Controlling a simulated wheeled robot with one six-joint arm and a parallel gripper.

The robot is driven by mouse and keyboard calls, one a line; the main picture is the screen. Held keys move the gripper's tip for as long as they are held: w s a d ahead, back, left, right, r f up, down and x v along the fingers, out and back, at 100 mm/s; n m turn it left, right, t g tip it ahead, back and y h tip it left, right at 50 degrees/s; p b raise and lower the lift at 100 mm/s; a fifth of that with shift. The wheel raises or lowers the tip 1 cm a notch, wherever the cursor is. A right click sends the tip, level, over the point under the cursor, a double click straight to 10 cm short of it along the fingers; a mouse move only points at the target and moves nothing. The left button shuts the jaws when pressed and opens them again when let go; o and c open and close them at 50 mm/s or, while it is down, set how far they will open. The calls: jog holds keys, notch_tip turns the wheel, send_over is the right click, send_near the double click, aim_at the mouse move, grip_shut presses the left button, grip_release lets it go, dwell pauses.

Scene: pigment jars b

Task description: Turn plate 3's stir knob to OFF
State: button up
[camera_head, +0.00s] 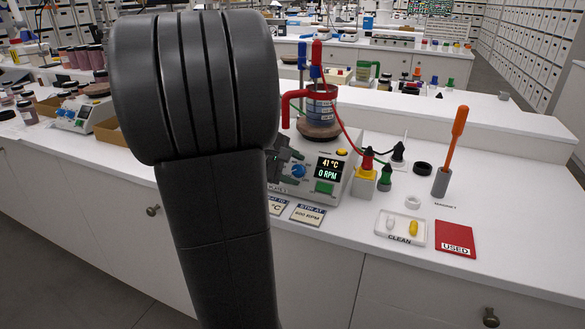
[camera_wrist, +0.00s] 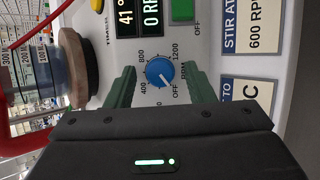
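The hot plate (camera_head: 318,150) on the bench reads 41 °C and 0 RPM; no plate number is readable. Its blue stir knob (camera_wrist: 160,72) sits on a dial marked 400, 800, 1200 and OFF. The knob's white mark seems to point to the lower right, towards OFF; it is small. The knob also shows in the head view (camera_head: 298,171). My gripper (camera_wrist: 161,75) is open, with one finger on each side of the knob. My arm hides the plate's left part in the head view.
A beaker (camera_head: 321,104) with a red clamp stands on the plate. Cards (camera_head: 308,214) lie in front of it.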

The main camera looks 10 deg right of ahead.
jog(key=p+v, duration=0.1)
jog(key=v, duration=1.2)
jog(key=shift+a+r, duration=0.25)
jog(key=shift+a, duration=0.05)
jog(key=shift+s+d+f, duration=0.1)
jog(key=b+x, duration=0.1)
jog(key=x, duration=1.2)
jog(key=shift+d+f, duration=0.2)
jog(key=shift+d, duration=0.05)
